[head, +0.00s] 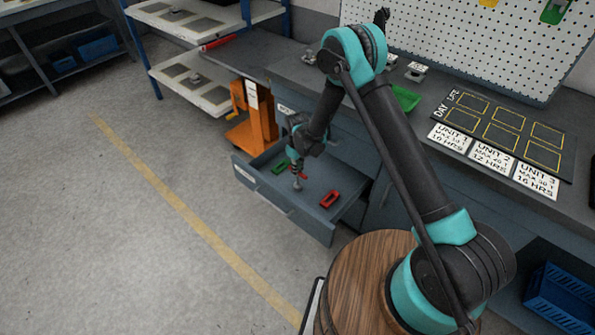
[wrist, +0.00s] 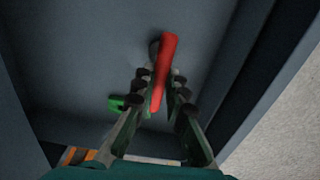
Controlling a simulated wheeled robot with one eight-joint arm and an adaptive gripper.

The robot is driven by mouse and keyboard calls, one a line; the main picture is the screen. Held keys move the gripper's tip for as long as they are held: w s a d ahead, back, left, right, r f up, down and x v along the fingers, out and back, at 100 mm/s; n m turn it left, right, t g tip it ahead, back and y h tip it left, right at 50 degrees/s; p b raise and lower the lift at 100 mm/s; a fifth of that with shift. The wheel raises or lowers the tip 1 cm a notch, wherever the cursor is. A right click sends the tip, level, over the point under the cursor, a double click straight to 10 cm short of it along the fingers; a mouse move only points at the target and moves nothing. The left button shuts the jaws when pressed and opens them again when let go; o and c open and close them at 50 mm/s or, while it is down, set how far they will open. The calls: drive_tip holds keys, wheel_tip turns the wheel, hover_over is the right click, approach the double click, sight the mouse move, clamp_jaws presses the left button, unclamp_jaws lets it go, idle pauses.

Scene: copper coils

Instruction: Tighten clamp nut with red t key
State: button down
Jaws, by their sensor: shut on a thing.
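My gripper (head: 298,165) is inside the open drawer (head: 285,207), pointing down. It is shut on the red T key (head: 300,175), whose grey shank shows below the fingers. In the wrist view the red handle bar of the key (wrist: 166,60) runs lengthwise between the fingertips (wrist: 160,85). A dark round part shows beside the bar's far end. I cannot tell if the shank touches the drawer floor. A second red piece (head: 330,198) and a green piece (head: 281,168) lie in the drawer. I cannot make out the clamp nut.
An orange stand (head: 252,118) is left of the drawer. The workbench (head: 300,75) carries a green tray (head: 405,97) and a board marked with yellow squares (head: 505,130). A shelf rack (head: 190,70) is behind left. A round wooden top (head: 350,285) is in front. Left floor is open.

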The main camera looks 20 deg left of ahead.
drive_tip(key=shift+r, duration=2.35)
